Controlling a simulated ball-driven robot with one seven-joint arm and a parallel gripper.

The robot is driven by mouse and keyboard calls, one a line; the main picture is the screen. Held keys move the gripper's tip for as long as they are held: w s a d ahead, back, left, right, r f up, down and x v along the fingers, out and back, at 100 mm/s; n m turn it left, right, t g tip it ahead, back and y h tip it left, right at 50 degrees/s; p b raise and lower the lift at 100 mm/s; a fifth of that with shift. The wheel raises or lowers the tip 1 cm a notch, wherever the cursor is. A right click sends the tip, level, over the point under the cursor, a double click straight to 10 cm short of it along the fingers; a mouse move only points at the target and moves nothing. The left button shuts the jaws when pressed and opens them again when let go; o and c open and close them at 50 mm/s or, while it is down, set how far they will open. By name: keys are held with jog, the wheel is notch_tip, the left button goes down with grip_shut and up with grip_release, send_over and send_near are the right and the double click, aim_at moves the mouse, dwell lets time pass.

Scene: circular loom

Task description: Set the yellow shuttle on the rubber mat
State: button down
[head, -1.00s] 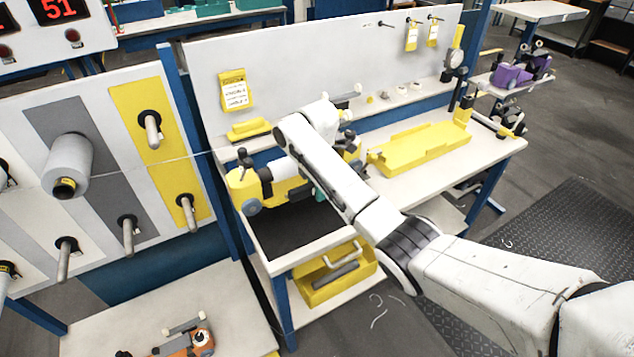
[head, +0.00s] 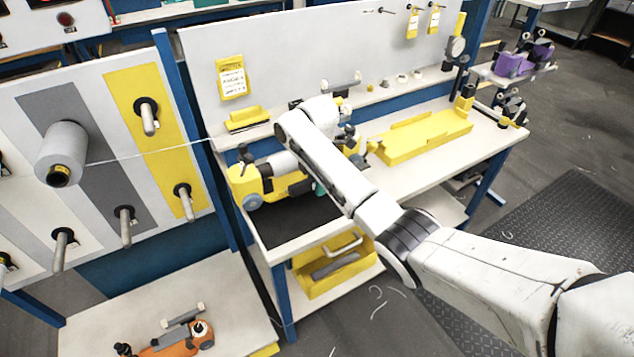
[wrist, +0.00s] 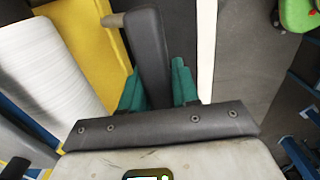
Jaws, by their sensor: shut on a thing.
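The yellow shuttle (head: 292,186) is at the left end of the workbench, its long body running left to right, with a grey wheel low at its left end. It carries a white bobbin (wrist: 45,75). My gripper (wrist: 157,85), with teal fingers, is shut on the shuttle's dark grey handle (wrist: 150,50). In the head view my arm hides most of the gripper and the shuttle's middle. The black rubber mat (head: 285,226) lies on the bench under and in front of the shuttle. I cannot tell whether they touch.
A long yellow tray (head: 425,138) stands on the bench to the right. A small yellow holder (head: 247,118) is on the ledge behind. A yellow bin (head: 335,275) sits on the lower shelf. A peg panel with a thread spool (head: 62,153) stands at left, its thread running toward the bench.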

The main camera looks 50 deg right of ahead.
jog(key=shift+f+b, duration=1.2)
jog(key=shift+f, duration=1.2)
dwell(1.0)
jog(key=c, duration=0.8)
grip_release()
jog(key=shift+o, duration=0.2)
jog(key=shift+f, duration=0.2)
notch_tip(320, 180, up, 11)
